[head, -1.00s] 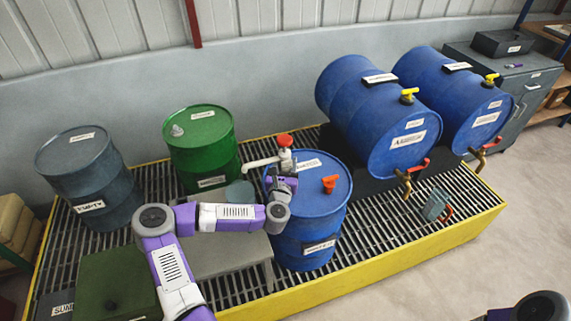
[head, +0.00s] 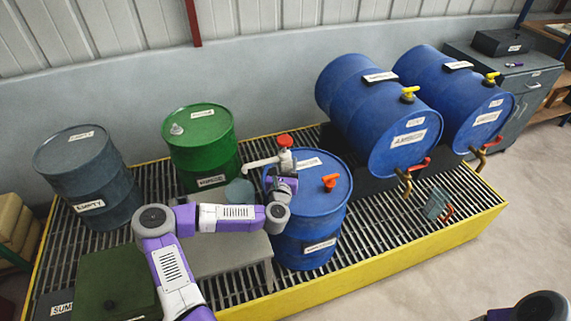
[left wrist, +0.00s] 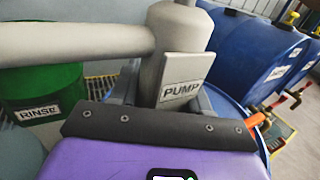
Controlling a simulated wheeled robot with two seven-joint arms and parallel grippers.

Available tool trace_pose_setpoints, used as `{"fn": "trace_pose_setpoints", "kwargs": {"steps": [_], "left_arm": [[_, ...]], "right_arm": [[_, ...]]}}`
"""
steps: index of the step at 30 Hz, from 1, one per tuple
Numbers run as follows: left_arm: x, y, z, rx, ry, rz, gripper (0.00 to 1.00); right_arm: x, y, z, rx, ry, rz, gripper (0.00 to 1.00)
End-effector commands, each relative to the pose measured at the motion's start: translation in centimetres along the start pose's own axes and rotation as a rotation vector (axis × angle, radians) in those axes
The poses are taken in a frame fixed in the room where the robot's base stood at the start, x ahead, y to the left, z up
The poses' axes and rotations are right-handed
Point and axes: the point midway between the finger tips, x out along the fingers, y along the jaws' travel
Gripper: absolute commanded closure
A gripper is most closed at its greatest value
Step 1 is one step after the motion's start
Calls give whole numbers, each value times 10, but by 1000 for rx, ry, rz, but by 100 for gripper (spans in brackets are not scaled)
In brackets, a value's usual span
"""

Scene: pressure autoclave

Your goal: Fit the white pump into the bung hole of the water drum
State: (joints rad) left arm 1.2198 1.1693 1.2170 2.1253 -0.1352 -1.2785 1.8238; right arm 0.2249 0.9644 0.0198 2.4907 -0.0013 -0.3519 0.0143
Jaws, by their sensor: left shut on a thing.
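The white pump (head: 286,158) has a red top and a spout pointing left. It stands upright over the back left part of the top of the upright blue water drum (head: 318,215). In the left wrist view, the pump body (left wrist: 177,40) carries a plate reading PUMP. My left gripper (head: 284,180) is shut on the pump, from the front. The pump's lower end is hidden behind my gripper, so I cannot tell whether it is in the bung hole. The bung hole is not visible. My right gripper is out of view.
An orange-red fitting (head: 330,182) sits on the drum top, right of the pump. A green drum (head: 202,145) and a grey drum (head: 87,170) stand to the left. Two blue drums lie on a rack (head: 366,184) at right. A grey bench (head: 225,262) stands in front.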

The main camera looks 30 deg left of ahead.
Motion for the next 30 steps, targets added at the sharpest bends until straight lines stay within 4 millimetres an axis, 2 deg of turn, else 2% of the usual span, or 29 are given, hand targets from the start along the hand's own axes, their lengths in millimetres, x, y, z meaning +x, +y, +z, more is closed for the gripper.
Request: {"fn": "trace_pose_setpoints", "kwargs": {"steps": [30], "left_arm": [[0,0,-25,0,-3,0,100]], "right_arm": [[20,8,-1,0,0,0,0]]}}
